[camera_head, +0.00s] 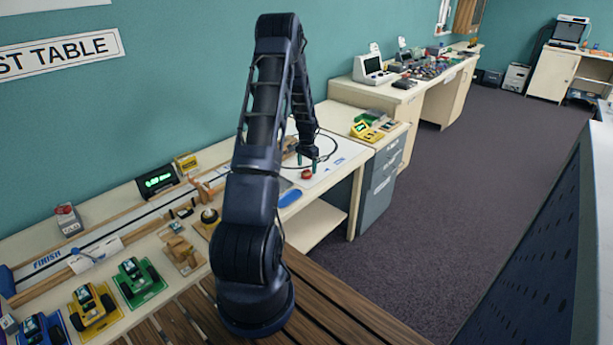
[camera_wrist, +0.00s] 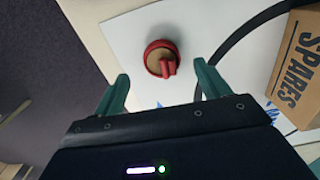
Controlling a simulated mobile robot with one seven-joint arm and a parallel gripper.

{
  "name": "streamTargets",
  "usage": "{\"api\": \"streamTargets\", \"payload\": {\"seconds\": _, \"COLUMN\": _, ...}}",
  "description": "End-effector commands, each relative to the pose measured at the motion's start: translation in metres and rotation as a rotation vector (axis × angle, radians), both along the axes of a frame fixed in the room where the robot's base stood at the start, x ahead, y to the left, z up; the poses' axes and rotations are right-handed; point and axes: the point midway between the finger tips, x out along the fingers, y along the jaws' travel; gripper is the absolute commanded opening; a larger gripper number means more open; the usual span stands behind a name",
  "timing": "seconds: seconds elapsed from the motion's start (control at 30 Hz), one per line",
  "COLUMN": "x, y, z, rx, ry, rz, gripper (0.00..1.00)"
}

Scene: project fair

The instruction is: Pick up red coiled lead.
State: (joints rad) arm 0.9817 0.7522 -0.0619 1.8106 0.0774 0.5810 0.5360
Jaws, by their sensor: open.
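The red coiled lead (camera_wrist: 163,58) is a small round red coil with a tan middle and a red piece across one side. It lies on a white sheet (camera_wrist: 215,32) on the table. In the head view the red coiled lead (camera_head: 306,174) sits just below my gripper (camera_head: 307,157). In the wrist view my gripper (camera_wrist: 160,90) is open and empty, with its two green fingers apart. The coil lies ahead of the fingertips, between their lines, and nothing covers it there.
A cardboard box marked SPARES (camera_wrist: 297,68) stands right of the coil in the wrist view. A black curved line runs on the sheet beside it. A blue oval item (camera_head: 290,198) lies near the table edge. A yellow device (camera_head: 366,132) stands to the right.

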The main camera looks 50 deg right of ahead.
Motion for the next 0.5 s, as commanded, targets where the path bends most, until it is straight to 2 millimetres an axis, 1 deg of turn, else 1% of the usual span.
{"api": "streamTargets", "payload": {"seconds": 0.03, "x": 0.000, "y": 0.000, "z": -0.007, "rx": 0.002, "ry": 0.001, "rz": 0.000, "gripper": 0.75}}
{"api": "streamTargets", "payload": {"seconds": 0.2, "x": 0.002, "y": 0.001, "z": -0.031, "rx": 0.002, "ry": 0.001, "rz": 0.002, "gripper": 0.75}}
{"api": "streamTargets", "payload": {"seconds": 0.3, "x": 0.002, "y": 0.000, "z": -0.040, "rx": 0.000, "ry": 0.000, "rz": 0.001, "gripper": 0.75}}
{"api": "streamTargets", "payload": {"seconds": 0.5, "x": 0.003, "y": 0.000, "z": -0.042, "rx": 0.000, "ry": 0.000, "rz": 0.001, "gripper": 0.75}}
